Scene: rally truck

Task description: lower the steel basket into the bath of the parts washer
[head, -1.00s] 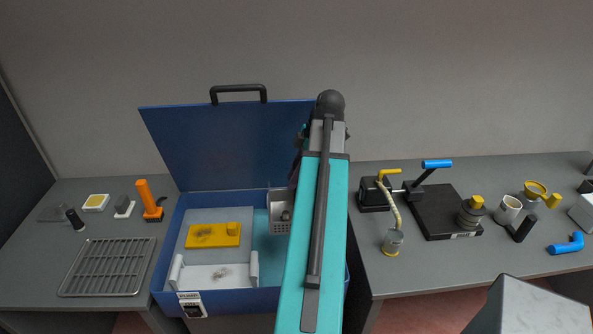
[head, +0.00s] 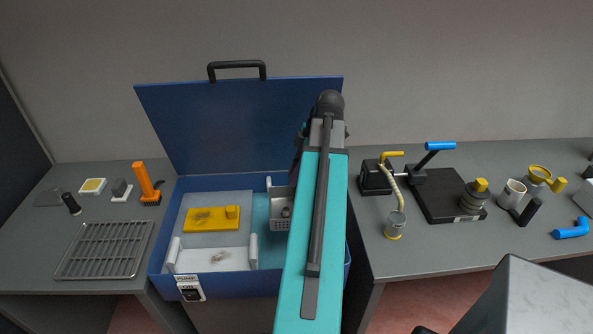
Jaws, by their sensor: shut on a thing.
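The parts washer (head: 185,262) is a blue box with its blue lid (head: 240,120) standing open. Its bath (head: 262,214) shows as a teal strip on the right, beside a grey shelf. The steel basket (head: 279,222) is a small light grey perforated box with a dark part in it. It is over or within the right side of the bath; its exact height is unclear. My gripper (head: 298,152) shows only as a dark edge left of my teal arm. Its jaws are hidden behind the arm, shut on the basket, whose right side is also covered.
A yellow block (head: 212,217) sits on the washer's shelf, with white posts nearby. A black press (head: 445,195), a glass jar (head: 395,225) and a mug (head: 511,194) stand on the right bench.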

